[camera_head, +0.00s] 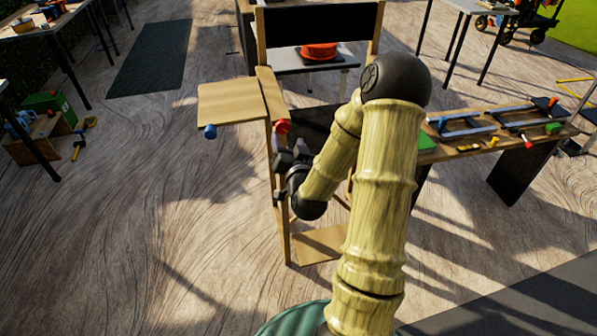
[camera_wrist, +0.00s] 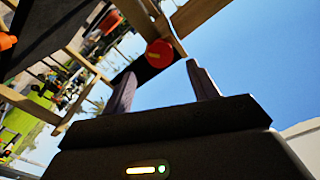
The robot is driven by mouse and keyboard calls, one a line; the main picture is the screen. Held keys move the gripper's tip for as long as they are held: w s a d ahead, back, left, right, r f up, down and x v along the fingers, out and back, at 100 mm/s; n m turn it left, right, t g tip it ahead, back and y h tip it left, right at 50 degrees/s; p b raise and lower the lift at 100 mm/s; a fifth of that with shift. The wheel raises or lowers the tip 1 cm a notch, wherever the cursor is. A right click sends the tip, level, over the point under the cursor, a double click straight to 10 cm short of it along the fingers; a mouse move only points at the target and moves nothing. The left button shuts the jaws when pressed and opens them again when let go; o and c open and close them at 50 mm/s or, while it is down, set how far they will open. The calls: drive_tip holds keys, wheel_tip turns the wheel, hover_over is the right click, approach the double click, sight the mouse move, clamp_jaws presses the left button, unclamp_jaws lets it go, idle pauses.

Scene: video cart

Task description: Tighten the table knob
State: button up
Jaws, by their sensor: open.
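The video cart is a wooden frame with a flat wooden side table (camera_head: 232,101) sticking out to the left. A blue knob (camera_head: 209,131) sits under the side table's front left corner. A red knob (camera_head: 283,126) sits on the cart's post, by the side table's right end. My gripper (camera_head: 291,154) is just below the red knob, fingers pointing up. In the wrist view the red knob (camera_wrist: 159,53) appears between and beyond the fingertips of my gripper (camera_wrist: 160,69), which are apart and empty. I cannot tell whether a finger touches it.
A tool bench (camera_head: 490,126) with clamps and other tools stands right of my arm. An orange object (camera_head: 318,52) rests on a grey table behind the cart. A low wooden shelf (camera_head: 320,244) is at the cart's foot. The floor left of the cart is open.

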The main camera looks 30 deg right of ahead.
drive_tip(key=p+v, duration=0.1)
drive_tip(key=p, duration=0.1)
drive_tip(key=p+v, duration=0.1)
drive_tip(key=p, duration=0.1)
drive_tip(key=p+v, duration=0.1)
drive_tip(key=p, duration=0.1)
drive_tip(key=shift+r+p, duration=0.25)
drive_tip(key=shift+p, duration=0.1)
drive_tip(key=shift+s+p, duration=0.1)
drive_tip(key=shift+p, duration=0.35)
drive_tip(key=p+v, duration=0.8)
drive_tip(key=p, duration=0.2)
drive_tip(key=shift+f+p, duration=0.2)
drive_tip(key=shift+p, duration=0.15)
